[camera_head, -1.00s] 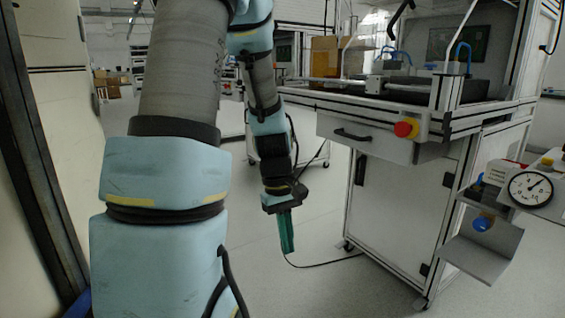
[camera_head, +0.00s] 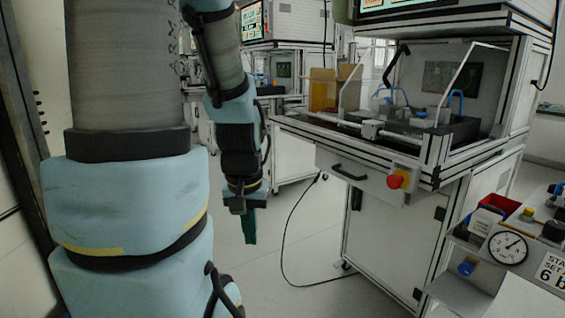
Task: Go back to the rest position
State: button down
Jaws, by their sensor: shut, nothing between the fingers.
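My gripper (camera_head: 250,226) hangs at the end of my arm, left of the middle of the head view. Its green fingers point down and look shut, with nothing seen between them. It is in free space above the floor, to the left of the test bench (camera_head: 385,215) and apart from it. My light blue and grey arm fills the left of the view and hides what is behind it.
A station with a pressure gauge (camera_head: 508,247) stands at the lower right. A black cable (camera_head: 285,245) lies on the floor. Floor between gripper and bench is otherwise clear.

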notch_tip(320, 180, up, 19)
jog(key=p, duration=1.6)
jog(key=shift+r+p, duration=0.15)
jog(key=shift+p, duration=0.25)
